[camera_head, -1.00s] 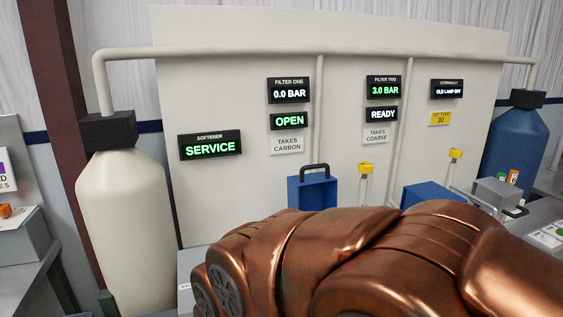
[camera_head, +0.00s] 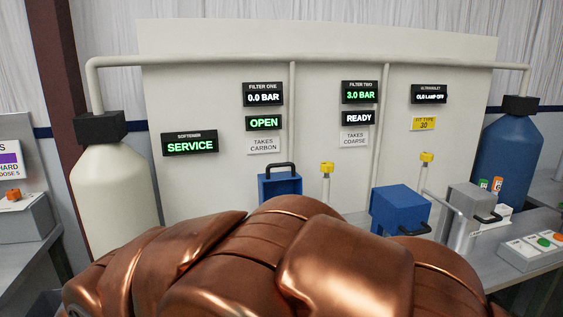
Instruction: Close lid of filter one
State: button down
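Filter one's blue lid (camera_head: 280,187) stands upright with its black handle (camera_head: 281,167) at the top, below the filter one signs. The display (camera_head: 264,123) above it reads OPEN, and the pressure display (camera_head: 263,98) reads 0.0 BAR. The lower part of filter one is hidden behind my copper-coloured arm, which fills the bottom middle of the view. My gripper is not in view, so its distance from the lid and whether it holds anything cannot be told.
Filter two (camera_head: 402,206) is a blue box with its lid down, right of filter one. Yellow-topped valves (camera_head: 327,168) stand beside the filters. A cream softener tank (camera_head: 114,200) is at left, a blue tank (camera_head: 503,150) at right, and a button panel (camera_head: 533,250) at lower right.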

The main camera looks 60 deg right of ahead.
aim_at(270, 185)
jog(key=u, duration=0.05)
jog(key=k, duration=0.35)
jog(key=z, duration=0.75)
